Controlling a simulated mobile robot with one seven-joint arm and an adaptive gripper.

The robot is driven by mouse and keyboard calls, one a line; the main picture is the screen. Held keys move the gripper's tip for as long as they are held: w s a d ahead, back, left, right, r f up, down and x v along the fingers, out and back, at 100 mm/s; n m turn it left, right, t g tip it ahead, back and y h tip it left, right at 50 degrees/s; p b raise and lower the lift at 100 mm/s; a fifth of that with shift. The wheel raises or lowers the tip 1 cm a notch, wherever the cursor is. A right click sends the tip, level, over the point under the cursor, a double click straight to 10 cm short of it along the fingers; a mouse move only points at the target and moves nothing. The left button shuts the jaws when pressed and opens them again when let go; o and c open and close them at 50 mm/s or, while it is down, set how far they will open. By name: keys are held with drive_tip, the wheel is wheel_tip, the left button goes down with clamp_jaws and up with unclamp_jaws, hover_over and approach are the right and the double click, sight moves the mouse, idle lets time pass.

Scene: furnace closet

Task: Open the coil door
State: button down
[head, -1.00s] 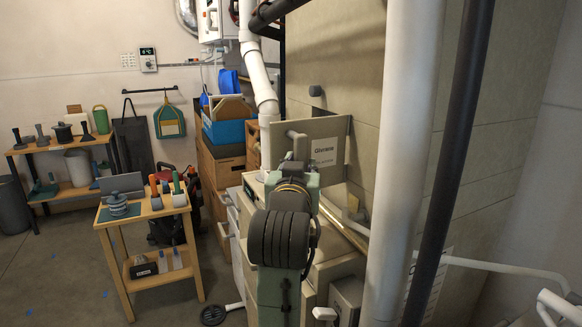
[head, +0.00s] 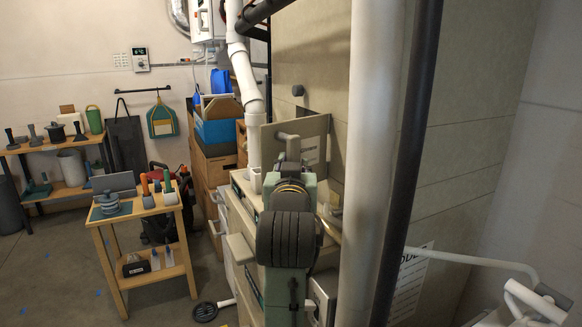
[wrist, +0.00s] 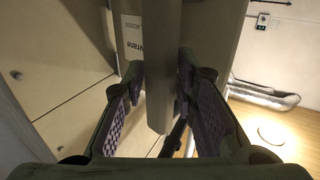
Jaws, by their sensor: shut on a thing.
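The coil door is a grey-beige upright panel (head: 318,140) behind my arm in the head view, above the equipment cabinet. Its label is mostly hidden there. In the wrist view the door (wrist: 213,45) fills the upper middle, with a white "…vrane ACCESS" label at its left. A long grey bar handle (wrist: 160,100) stands out from it, between the two purple-padded fingers of my gripper (wrist: 158,73). The gripper is shut on this handle. In the head view my arm hides the gripper and most of the handle.
A thick white vertical pipe (head: 369,170) and a dark pipe (head: 408,170) stand close to the right of my arm.

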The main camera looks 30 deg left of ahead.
drive_tip(key=shift+w+d+r+h, duration=0.15)
drive_tip(key=shift+w+d+h, duration=0.15)
drive_tip(key=shift+w+d, duration=0.15)
drive_tip(key=c, duration=1.7)
unclamp_jaws()
drive_tip(key=shift+d, duration=0.1)
drive_tip(key=shift+o, duration=0.8)
drive_tip(key=shift+w+d, duration=0.1)
drive_tip(key=shift+w, duration=0.1)
drive_tip(key=shift+o, duration=0.6)
drive_tip(key=shift+f, duration=0.2)
drive_tip(key=shift+s+a, duration=0.2)
drive_tip(key=shift+s, duration=0.15)
drive_tip(key=v, duration=0.7)
drive_tip(key=shift+s+d, duration=0.1)
